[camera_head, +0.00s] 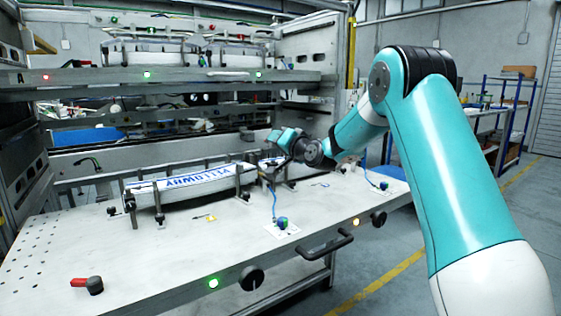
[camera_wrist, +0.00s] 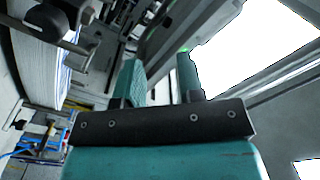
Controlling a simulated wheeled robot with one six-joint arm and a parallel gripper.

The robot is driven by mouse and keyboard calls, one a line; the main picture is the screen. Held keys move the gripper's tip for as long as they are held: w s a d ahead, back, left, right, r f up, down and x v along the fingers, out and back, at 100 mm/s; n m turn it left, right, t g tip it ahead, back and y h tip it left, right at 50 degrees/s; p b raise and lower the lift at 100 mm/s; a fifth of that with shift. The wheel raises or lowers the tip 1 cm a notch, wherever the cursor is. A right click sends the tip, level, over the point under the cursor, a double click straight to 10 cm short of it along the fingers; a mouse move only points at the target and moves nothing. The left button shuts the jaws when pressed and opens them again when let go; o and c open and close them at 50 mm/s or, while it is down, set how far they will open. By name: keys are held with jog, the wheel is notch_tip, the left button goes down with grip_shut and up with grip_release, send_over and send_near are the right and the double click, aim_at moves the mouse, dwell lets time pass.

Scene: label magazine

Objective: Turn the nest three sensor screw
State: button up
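My gripper (camera_head: 281,140) is above the drawer table at the right end of the long label stack, fingers pointing left. In the wrist view my gripper (camera_wrist: 160,72) shows two teal fingers standing apart, with nothing seen between them. One sensor (camera_head: 282,224) with a blue cable sits on a white plate near the table's front edge. A second sensor (camera_head: 383,186) with a blue cable sits farther right. I cannot read nest numbers or tell which sensor belongs to nest three. The sensor screw is too small to make out.
The long label stack (camera_head: 185,184) stands between dark posts on the white table (camera_head: 150,250). A red-handled part (camera_head: 88,284) lies at front left. A black handle (camera_head: 323,246) and knob (camera_head: 252,278) stick out in front. The upper shelf (camera_head: 180,76) overhangs behind my gripper.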

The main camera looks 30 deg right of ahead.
notch_tip(320, 180, up, 11)
jog(key=p, duration=0.1)
jog(key=shift+f+p, duration=0.15)
jog(key=shift+p, duration=0.15)
jog(key=shift+d, duration=0.1)
